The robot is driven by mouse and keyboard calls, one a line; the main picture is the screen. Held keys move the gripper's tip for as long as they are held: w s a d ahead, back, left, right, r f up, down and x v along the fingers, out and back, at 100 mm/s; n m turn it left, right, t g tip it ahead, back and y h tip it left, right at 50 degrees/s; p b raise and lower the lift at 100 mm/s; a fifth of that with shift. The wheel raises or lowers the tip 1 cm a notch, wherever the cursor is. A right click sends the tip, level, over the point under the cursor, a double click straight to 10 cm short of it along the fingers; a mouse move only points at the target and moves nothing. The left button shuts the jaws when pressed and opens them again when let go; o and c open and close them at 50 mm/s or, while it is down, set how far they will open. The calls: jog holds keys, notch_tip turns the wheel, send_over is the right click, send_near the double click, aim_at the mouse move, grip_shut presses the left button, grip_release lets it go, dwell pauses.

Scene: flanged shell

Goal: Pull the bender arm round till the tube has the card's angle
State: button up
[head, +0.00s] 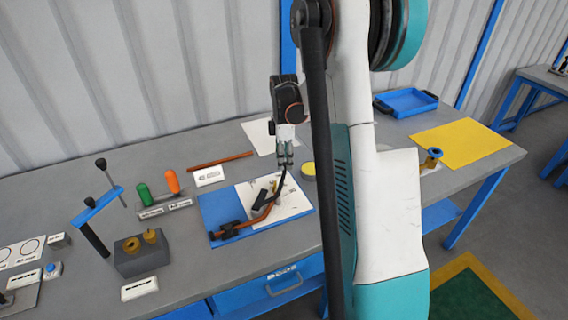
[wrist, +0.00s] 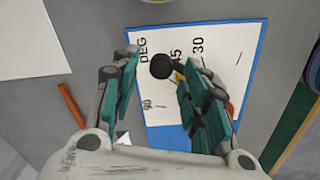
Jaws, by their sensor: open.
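The bender sits on a blue board (head: 217,205) with a white degree sheet (head: 293,204). The copper tube (head: 243,225) lies across the board, its left end in a dark clamp. The dark bender arm (head: 279,187) rises from near the tube's right part towards my gripper (head: 284,161). In the wrist view, the arm's black round knob (wrist: 161,67) lies between the open fingers of my gripper (wrist: 160,60), nearer the right finger. Whether a finger touches it cannot be told. The degree sheet (wrist: 205,22) shows DEG, 30 and 90. The tube's bend is too small to read.
A small white card (head: 209,176) and a copper rod (head: 220,161) lie behind the board. Orange (head: 172,181) and green (head: 144,194) handles stand left of it. A grey block (head: 141,258) stands further left. A yellow disc (head: 308,169) is close on the right.

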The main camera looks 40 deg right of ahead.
notch_tip(320, 180, up, 9)
dwell(0.3)
jog(key=shift+a, duration=0.1)
dwell(0.4)
